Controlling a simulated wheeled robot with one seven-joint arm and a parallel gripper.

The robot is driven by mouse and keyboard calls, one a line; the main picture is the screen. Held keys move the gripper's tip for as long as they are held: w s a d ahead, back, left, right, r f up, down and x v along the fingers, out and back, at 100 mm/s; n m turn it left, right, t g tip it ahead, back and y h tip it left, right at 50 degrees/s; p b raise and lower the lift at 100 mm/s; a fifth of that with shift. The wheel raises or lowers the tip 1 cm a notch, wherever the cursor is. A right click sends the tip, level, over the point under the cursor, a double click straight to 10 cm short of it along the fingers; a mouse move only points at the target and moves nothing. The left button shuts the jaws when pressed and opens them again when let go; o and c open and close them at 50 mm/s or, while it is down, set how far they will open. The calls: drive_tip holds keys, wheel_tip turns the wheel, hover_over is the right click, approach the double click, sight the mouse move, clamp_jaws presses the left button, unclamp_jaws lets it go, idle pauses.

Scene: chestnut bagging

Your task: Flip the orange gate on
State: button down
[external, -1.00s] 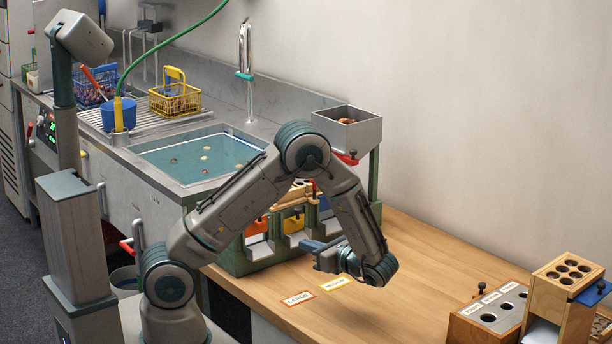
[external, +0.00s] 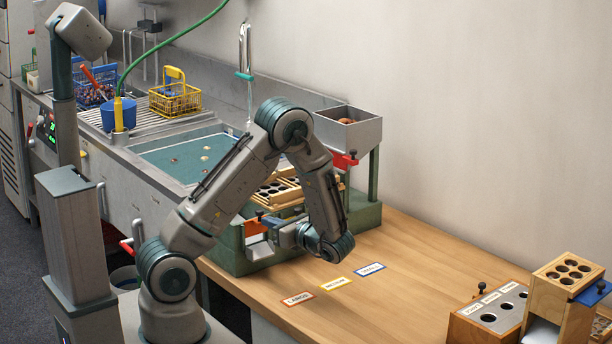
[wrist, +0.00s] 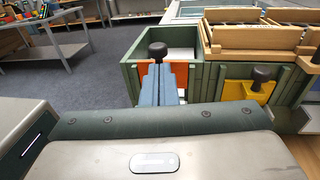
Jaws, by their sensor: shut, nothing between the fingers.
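The orange gate (external: 255,228) is on the front of the left bay of the green sorting stand (external: 232,259). In the wrist view the orange gate (wrist: 180,69) shows behind my fingers, with a black knob (wrist: 158,49) above it. My gripper (wrist: 158,73) is shut and empty, its blue fingertips right in front of the gate just below the knob. I cannot tell whether they touch it. In the external view my gripper (external: 272,223) is partly hidden by my wrist.
A yellow gate (wrist: 236,88) with a black knob is on the bay to the right. Wooden sieve trays (external: 274,193) sit above the bays. Labels including an orange-edged card (external: 298,299) lie on the wooden counter (external: 420,270), whose middle is clear.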

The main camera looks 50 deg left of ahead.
drive_tip(key=shift+a+r, duration=0.1)
drive_tip(key=shift+r, duration=0.05)
drive_tip(key=shift+a+r+p, duration=0.25)
drive_tip(key=shift+r+p, duration=0.5)
